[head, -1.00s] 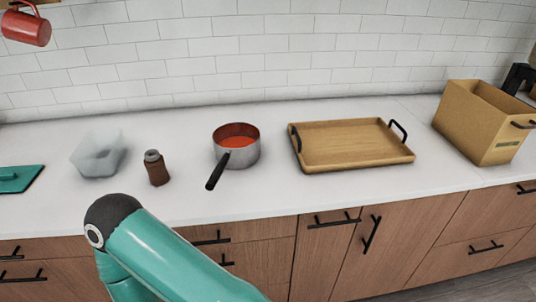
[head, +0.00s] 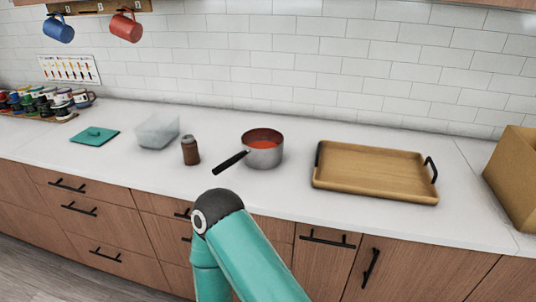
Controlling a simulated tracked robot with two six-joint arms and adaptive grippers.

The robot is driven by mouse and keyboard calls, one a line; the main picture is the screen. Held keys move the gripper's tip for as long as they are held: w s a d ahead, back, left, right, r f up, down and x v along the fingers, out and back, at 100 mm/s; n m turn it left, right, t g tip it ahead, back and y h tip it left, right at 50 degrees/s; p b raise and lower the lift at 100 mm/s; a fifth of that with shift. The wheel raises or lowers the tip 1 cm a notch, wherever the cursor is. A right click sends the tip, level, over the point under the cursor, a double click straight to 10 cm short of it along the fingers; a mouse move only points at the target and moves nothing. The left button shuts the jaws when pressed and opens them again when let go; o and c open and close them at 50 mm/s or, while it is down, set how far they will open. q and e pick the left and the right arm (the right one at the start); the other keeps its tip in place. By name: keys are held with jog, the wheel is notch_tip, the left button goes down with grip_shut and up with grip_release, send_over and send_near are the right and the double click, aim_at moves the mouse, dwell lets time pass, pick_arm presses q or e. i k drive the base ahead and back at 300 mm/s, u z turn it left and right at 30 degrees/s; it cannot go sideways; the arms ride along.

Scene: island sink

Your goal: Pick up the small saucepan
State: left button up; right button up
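The small saucepan (head: 265,154) stands upright on the white counter, in the middle of the head view. It is metal, with red-orange contents inside. Its black handle (head: 230,161) points to the front left. A teal arm link of mine with a dark joint cap shows in front of the counter, below the saucepan and apart from it. Neither of my grippers is in view.
A brown jar (head: 190,151), a clear container (head: 157,132) and a teal lid (head: 95,137) stand left of the saucepan. A wooden tray (head: 374,196) and a cardboard box (head: 515,175) are to the right. Mugs (head: 126,27) hang above. The counter front of the saucepan is bare.

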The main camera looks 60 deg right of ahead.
aim_at(248, 157)
jog(key=z, duration=3.55)
jog(key=k, duration=0.2)
jog(key=u, duration=1.6)
jog(key=k, duration=0.6)
jog(key=z, duration=0.4)
jog(key=i, duration=0.95)
jog(key=u, duration=0.2)
jog(key=k, duration=0.85)
jog(key=z, duration=0.15)
jog(key=i, duration=0.5)
jog(key=z, duration=0.05)
